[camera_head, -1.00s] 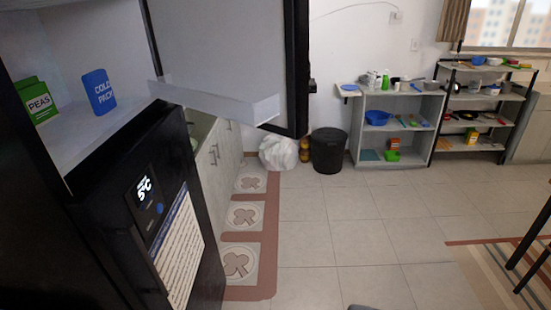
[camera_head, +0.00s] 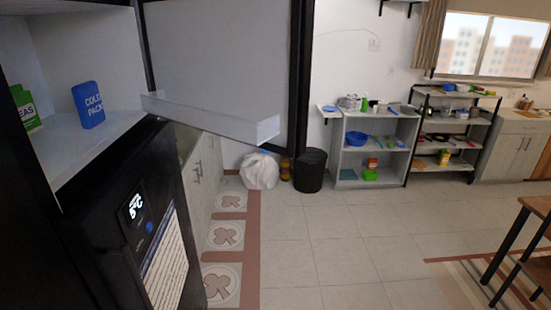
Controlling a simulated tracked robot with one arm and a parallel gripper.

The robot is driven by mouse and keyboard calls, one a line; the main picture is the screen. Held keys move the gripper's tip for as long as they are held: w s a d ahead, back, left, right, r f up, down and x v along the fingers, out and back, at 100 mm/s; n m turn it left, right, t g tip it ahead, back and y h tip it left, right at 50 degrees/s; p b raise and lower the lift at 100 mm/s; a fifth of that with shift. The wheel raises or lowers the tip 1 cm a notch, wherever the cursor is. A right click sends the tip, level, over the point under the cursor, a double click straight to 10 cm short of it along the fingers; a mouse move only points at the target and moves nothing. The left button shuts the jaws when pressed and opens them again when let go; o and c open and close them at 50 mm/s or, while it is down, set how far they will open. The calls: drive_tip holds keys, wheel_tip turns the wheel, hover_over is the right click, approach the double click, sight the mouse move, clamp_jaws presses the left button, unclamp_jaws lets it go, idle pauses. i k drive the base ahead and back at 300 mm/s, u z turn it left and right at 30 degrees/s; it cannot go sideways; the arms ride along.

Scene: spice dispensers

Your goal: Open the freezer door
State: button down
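The freezer door (camera_head: 218,55) stands wide open, swung out from the upper compartment. Its pale inner face and a white door shelf (camera_head: 215,118) are turned towards me, and its dark edge (camera_head: 299,75) is on the right. The open freezer compartment (camera_head: 90,145) is at the left, with a blue cold pack (camera_head: 89,105) and a green peas box (camera_head: 24,112) inside. The peas box is partly cut off. The door's outer face and handle are hidden. My gripper is not in view.
The dark lower fridge door (camera_head: 110,215), with a lit display (camera_head: 136,207), is shut. A white bag (camera_head: 259,170) and a black bin (camera_head: 309,170) stand beyond the door. Shelves line the back wall. A wooden table (camera_head: 535,206) is at right. The tiled floor (camera_head: 350,245) between is clear.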

sight(240, 71)
drive_tip(key=u, duration=0.05)
drive_tip(key=i, duration=1)
drive_tip(key=z, duration=0.05)
